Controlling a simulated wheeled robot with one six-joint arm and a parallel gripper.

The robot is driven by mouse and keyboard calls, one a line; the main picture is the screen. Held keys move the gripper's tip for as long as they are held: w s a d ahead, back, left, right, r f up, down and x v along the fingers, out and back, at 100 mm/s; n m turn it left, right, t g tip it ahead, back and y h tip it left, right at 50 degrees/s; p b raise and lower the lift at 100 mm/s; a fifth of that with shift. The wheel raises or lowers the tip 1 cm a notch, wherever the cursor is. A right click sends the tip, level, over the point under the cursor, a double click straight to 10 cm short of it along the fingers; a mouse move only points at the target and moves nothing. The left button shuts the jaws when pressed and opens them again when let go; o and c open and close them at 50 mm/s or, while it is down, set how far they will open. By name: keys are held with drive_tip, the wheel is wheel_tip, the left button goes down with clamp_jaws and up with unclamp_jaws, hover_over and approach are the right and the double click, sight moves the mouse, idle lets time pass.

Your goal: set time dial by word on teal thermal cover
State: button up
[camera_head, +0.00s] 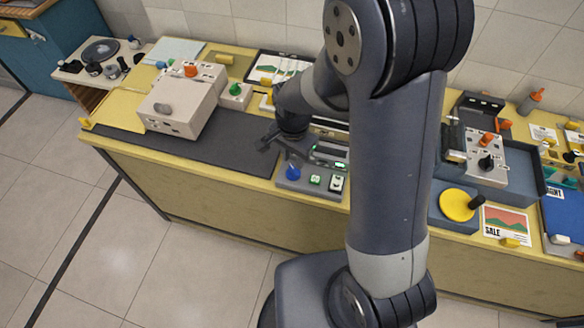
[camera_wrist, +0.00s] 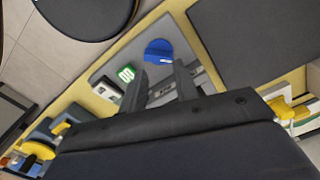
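A grey machine (camera_head: 310,180) stands at the front edge of the yellow counter. It carries a blue dial (camera_head: 293,173), green-marked white switches (camera_head: 315,180) and a display. The blue dial also shows in the wrist view (camera_wrist: 160,52), just beyond my fingertips. My gripper (camera_head: 268,141) is over the machine's left side, behind the dial. In the wrist view its fingers (camera_wrist: 160,75) are apart with nothing between them, and they do not touch the dial. A pale blue-teal sheet (camera_head: 174,51) lies at the back left; I cannot tell whether it is the thermal cover. I cannot read any words on it.
Right of my arm are a grey machine with a black knob (camera_head: 487,162), a yellow disc (camera_head: 457,204) and a SALE print (camera_head: 506,222). My arm hides the counter's middle.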

sight(293, 169)
drive_tip(key=n, duration=0.6)
drive_tip(key=shift+n+p, duration=0.35)
drive_tip(key=shift+n, duration=0.05)
drive_tip(key=n, duration=0.6)
drive_tip(key=shift+p, duration=0.4)
wheel_tip(293, 169, down, 5)
drive_tip(key=b, duration=0.4)
drive_tip(key=shift+f+b, duration=0.2)
drive_tip(key=shift+b, duration=0.2)
drive_tip(key=shift+r, duration=0.15)
drive_tip(key=shift+c, duration=0.3)
clamp_jaws()
drive_tip(key=shift+m, duration=0.9)
